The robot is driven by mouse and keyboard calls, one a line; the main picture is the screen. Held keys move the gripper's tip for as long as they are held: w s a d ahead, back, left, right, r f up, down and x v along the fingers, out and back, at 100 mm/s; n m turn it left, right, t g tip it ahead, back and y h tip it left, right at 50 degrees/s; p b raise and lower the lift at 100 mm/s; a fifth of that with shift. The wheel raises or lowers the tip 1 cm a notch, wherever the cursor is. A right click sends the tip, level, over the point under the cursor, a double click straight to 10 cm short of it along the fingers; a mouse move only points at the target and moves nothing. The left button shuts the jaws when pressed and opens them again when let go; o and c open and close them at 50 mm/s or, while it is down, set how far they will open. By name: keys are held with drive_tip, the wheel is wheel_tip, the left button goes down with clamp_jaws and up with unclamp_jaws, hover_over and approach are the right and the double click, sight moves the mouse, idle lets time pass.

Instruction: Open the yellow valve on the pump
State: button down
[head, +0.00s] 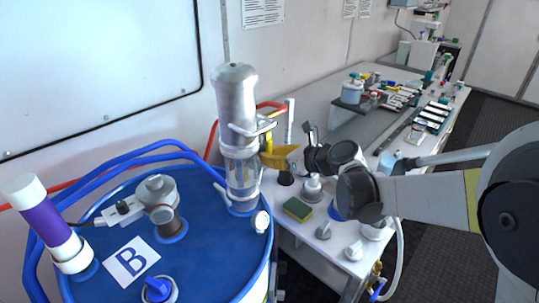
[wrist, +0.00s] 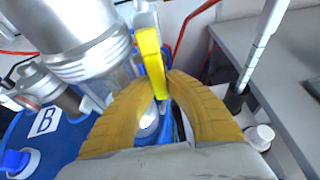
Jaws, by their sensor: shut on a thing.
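The pump (head: 236,100) is a grey metal cylinder with a clear lower section, standing upright on the blue drum (head: 205,215). It fills the upper left of the wrist view (wrist: 75,30). The yellow valve (wrist: 149,48) is a flat bright yellow lever beside the pump, pointing down in the wrist picture. My gripper (wrist: 161,84) has its two tan fingers closed around the lever's lower end. In the head view my gripper (head: 279,157) reaches in from the right, against the pump's side. The lever is hard to tell from the fingers there.
A white sheet marked B (head: 131,262) and a purple-and-white cylinder (head: 45,222) are on the drum's left. Blue and red hoses run behind. A bench at right holds a green-yellow sponge (head: 297,209) and several fittings. A pale upright rod (wrist: 258,50) stands right of my gripper.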

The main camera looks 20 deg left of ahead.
drive_tip(key=c, duration=1.4)
unclamp_jaws()
drive_tip(key=shift+o, duration=0.2)
drive_tip(key=v, duration=0.8)
